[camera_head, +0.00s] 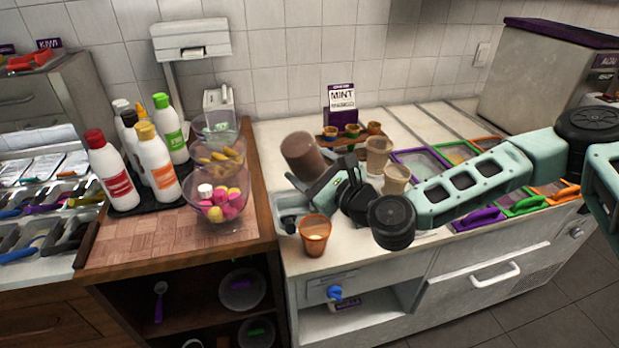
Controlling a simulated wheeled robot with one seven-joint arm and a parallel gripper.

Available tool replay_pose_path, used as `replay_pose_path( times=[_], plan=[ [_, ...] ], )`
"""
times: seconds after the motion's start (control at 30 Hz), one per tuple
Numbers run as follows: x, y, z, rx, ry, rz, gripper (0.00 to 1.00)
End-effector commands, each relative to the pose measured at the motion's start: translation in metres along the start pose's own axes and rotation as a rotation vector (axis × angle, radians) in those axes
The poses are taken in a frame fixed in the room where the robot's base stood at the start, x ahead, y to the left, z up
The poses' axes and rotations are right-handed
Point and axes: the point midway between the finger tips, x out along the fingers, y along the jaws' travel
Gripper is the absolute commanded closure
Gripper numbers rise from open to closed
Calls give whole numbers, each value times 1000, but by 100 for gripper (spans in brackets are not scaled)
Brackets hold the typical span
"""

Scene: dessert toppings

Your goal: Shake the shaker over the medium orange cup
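The orange cup (315,238) stands upright near the front left corner of the white counter, with something pale inside it. The brown cylindrical shaker (301,154) is tilted and in the air above the counter, up and slightly left of the cup in the picture. My gripper (324,176) reaches in from the right and is shut on the shaker's lower right end. The gripper hides that end, so I cannot see the shaker's opening. No falling topping can be made out.
Two tan cup stacks (378,156) stand behind my wrist. Topping bins (420,164) lie to the right. Squeeze bottles (158,166) and a glass bowl of candies (219,196) occupy the left counter.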

Motion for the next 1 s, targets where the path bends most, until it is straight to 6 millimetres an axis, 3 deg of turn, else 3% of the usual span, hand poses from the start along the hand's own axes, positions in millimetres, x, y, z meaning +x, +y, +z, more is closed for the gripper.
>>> replay_pose_path(
  times=[0.47,1.0],
  plan=[
    [-1,-15,31,-1,-2,-1,68],
    [-1,-15,31,-1,-1,-1,68]
  ],
)
